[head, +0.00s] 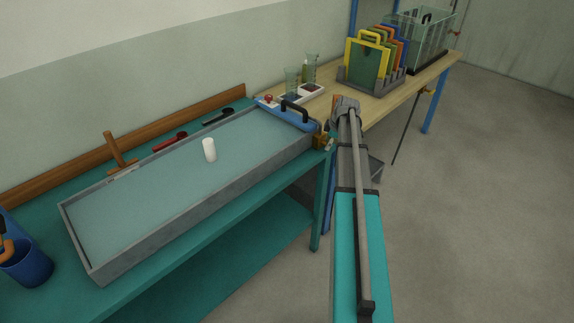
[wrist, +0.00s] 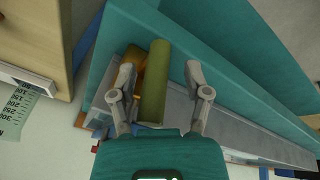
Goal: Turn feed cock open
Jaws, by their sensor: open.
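The feed cock is a small brass fitting (head: 320,141) at the near right end of the flume (head: 190,205). In the wrist view an olive-brass cylindrical part of the cock (wrist: 155,82) stands between my fingers, with a more orange brass piece beside it on the left. My gripper (wrist: 160,73) is open, with one finger on each side of the cylinder. Gaps show on both sides, wider on the right. In the head view my arm reaches to the flume's right end, and its fingertips are hard to make out there.
A blue tray with a black handle (head: 296,112) lies across the flume's right end. A white cylinder (head: 209,150) stands in the flume. The wooden bench (head: 385,103) behind holds beakers (head: 292,80) and a rack of coloured plates (head: 368,65). Floor at right is clear.

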